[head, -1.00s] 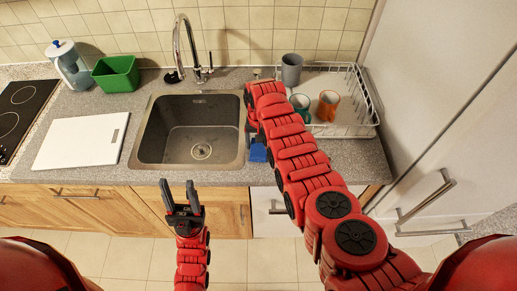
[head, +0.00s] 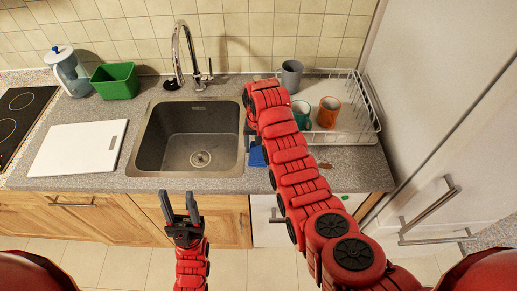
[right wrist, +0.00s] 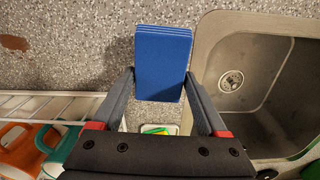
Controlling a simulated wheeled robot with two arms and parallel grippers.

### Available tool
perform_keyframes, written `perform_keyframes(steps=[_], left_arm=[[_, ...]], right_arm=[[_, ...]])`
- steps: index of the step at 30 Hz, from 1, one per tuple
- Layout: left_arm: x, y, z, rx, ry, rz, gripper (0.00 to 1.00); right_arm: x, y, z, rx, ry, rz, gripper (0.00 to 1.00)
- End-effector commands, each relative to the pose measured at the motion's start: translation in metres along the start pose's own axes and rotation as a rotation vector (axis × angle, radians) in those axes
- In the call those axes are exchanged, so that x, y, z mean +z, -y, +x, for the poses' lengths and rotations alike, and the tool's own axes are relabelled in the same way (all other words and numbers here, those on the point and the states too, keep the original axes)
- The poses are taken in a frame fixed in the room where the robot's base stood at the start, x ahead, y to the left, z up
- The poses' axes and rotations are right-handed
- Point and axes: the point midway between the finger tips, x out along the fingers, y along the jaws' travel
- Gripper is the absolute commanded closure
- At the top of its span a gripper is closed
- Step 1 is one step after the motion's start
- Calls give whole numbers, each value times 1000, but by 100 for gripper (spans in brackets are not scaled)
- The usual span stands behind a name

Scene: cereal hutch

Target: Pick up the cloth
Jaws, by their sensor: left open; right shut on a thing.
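The blue folded cloth (right wrist: 163,62) lies between the two dark fingers of my right gripper (right wrist: 160,82) in the right wrist view. The gripper is shut on it, one finger against each side. In the head view the cloth (head: 257,157) shows as a small blue patch just right of the sink, partly hidden by my right arm. Whether it touches the counter I cannot tell. My left gripper (head: 180,212) is open and empty, in front of the counter's front edge.
The sink (head: 190,140) is left of the cloth. A wire dish rack (head: 352,132) with a grey cup (head: 291,74), a teal mug (head: 301,114) and an orange mug (head: 328,111) stands right. A white board (head: 78,148), green tub (head: 115,81) and jug (head: 68,70) are left.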

Motion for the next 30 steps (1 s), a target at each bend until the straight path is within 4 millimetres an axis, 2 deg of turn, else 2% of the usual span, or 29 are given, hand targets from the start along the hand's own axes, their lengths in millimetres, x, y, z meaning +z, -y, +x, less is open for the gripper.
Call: perform_keyframes(steps=[3,4,6,11,14,16,30], left_arm=[[-1,0,8,0,0,0,50],[-4,1,26,0,1,0,50],[-8,2,48,0,0,0,50],[-16,4,92,0,0,0,50],[-19,6,110,0,0,0,50],[-17,5,99,0,-1,0,50],[-16,5,98,0,0,0,50]], right_arm=[[16,-1,-5,-1,-5,-4,76],[22,-2,-14,1,0,-4,76],[36,-3,-18,3,1,-3,76],[71,-6,-22,4,2,-3,76],[95,-7,-21,7,1,-6,76],[102,-8,-9,4,-2,-3,76],[141,-10,-15,1,-3,-1,76]])
